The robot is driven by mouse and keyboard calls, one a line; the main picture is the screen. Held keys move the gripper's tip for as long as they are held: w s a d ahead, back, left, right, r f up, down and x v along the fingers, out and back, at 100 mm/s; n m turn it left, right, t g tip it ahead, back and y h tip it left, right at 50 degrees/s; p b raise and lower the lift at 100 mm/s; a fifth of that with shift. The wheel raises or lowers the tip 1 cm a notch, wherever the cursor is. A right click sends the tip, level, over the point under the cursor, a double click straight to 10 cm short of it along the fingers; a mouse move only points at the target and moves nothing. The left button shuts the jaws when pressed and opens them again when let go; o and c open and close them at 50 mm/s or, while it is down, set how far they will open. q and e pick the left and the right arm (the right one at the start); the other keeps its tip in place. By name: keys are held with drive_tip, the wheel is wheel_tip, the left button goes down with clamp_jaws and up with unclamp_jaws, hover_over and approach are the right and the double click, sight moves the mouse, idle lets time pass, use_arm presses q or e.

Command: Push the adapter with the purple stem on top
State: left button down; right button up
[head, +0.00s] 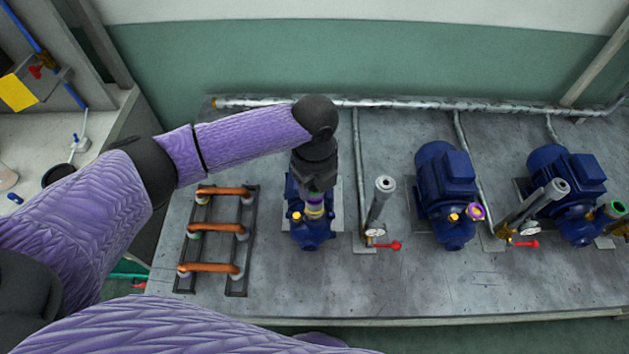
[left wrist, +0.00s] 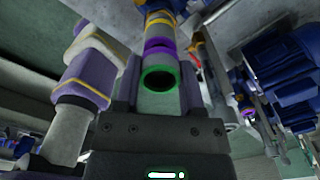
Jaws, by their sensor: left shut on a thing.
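My left gripper (head: 316,177) points down over the leftmost blue pump (head: 309,234). It is shut on a short grey adapter, whose green-rimmed open end (left wrist: 160,78) faces the left wrist camera between the dark jaws. Beyond that end a purple ring (left wrist: 157,46) and a yellow band (left wrist: 160,17) show in line with it. The jaws partly hide the adapter. I cannot tell whether it is fully seated. My right gripper is not in view.
A rack (head: 211,238) with orange bars lies left of the pump. A grey upright pipe (head: 379,203) with a gauge and red-handled valve (head: 389,246) stands close on the right. Two more blue pumps (head: 446,185) (head: 567,180) stand farther right. The front of the grey bench (head: 400,295) is clear.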

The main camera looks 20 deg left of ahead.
use_arm(q)
drive_tip(key=shift+f, duration=0.55)
idle(0.5)
drive_tip(key=shift+c, duration=0.5)
unclamp_jaws()
wheel_tip(320, 180, up, 4)
drive_tip(key=p, duration=0.4)
wheel_tip(320, 180, up, 2)
drive_tip(key=shift+r+p, duration=0.1)
drive_tip(key=shift+p, duration=1.05)
wheel_tip(320, 180, up, 10)
drive_tip(key=p, duration=0.1)
